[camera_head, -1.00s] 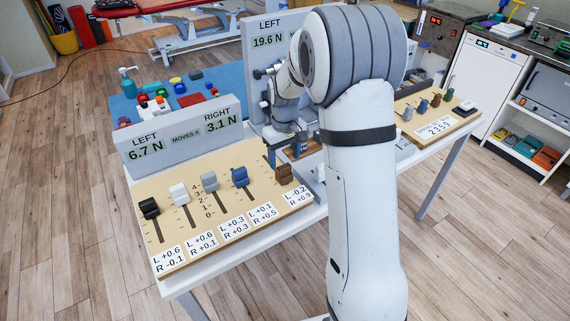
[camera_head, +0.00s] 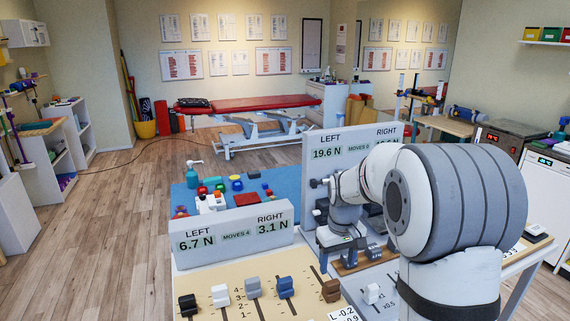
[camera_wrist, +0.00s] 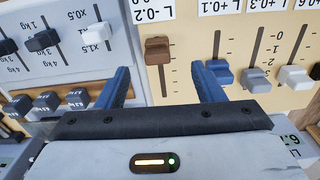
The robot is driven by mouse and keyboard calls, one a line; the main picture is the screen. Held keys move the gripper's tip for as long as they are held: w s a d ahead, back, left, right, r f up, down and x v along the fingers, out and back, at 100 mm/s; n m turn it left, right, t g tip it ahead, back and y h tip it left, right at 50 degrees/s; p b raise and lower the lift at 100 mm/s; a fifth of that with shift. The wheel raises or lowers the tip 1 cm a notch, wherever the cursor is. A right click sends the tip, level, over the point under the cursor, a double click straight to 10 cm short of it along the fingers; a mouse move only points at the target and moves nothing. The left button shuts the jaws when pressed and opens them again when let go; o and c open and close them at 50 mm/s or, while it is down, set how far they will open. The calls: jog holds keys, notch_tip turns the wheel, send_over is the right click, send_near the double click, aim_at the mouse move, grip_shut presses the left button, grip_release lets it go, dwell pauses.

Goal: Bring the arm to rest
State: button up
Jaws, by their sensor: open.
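My gripper (camera_head: 361,256) is open and empty, pointing down over the table beside the panels. In the wrist view its two blue fingers stand wide apart, with nothing between them (camera_wrist: 162,85). The tan slider panel (camera_head: 240,312) lies to the left, with black (camera_head: 188,304), white (camera_head: 220,296), grey (camera_head: 253,287), blue (camera_head: 286,287) and brown (camera_head: 331,290) knobs. The brown knob also shows in the wrist view (camera_wrist: 157,50), apparently apart from the fingers. The near display (camera_head: 232,236) reads LEFT 6.7 N, RIGHT 3.1 N, MOVES 4.
A taller display (camera_head: 322,170) reading LEFT 19.6 N stands close behind my gripper. A grey panel with a white slider (camera_head: 372,293) lies beside the tan one. A blue mat (camera_head: 268,193) with small objects lies behind. Open floor is at the left.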

jog(key=s+r+m+t, duration=0.1)
jog(key=s+r, duration=0.2)
jog(key=s, duration=0.9)
jog(key=s+r+m+t, duration=0.1)
jog(key=s+r+m, duration=0.1)
jog(key=s, duration=1)
jog(key=shift+s+a+r+t, duration=0.3)
jog(key=shift+s+a+r, duration=0.05)
jog(key=shift+r, duration=0.15)
